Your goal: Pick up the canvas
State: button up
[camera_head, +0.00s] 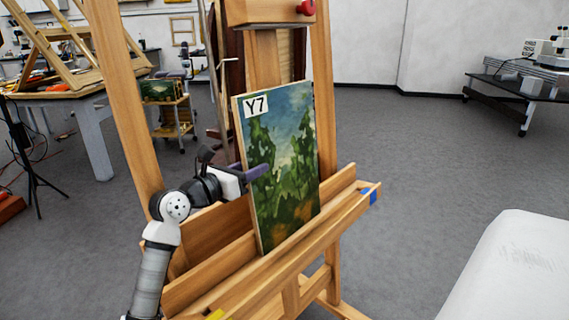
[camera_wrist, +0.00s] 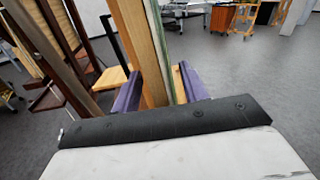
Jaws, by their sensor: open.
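The canvas (camera_head: 288,165), a painting of green trees under a blue sky with a white "Y7" label, leans upright on the wooden easel (camera_head: 345,205), on its lower ledge. My gripper (camera_head: 256,172) is at the canvas's left edge, about mid-height, with one purple finger showing in front of the painted face. In the wrist view my gripper (camera_wrist: 160,86) is open, its purple fingers on either side of the canvas edge (camera_wrist: 160,50) and a wooden upright (camera_wrist: 135,40). The canvas edge lies nearer the right finger; whether they touch I cannot tell. The canvas's back is hidden.
The easel's left leg (camera_head: 120,90) rises close to my arm, and its clamp block with a red knob (camera_head: 306,8) is above the canvas. A white rounded surface (camera_head: 510,270) is at lower right. A workbench (camera_head: 85,110) stands at back left.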

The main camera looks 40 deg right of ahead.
aim_at(262, 161)
jog(key=d, duration=0.2)
jog(key=d+p, duration=0.1)
jog(key=shift+d+r, duration=0.25)
jog(key=shift+d, duration=0.1)
jog(key=shift+w+d+f, duration=0.1)
jog(key=shift+w+d, duration=0.05)
grip_shut()
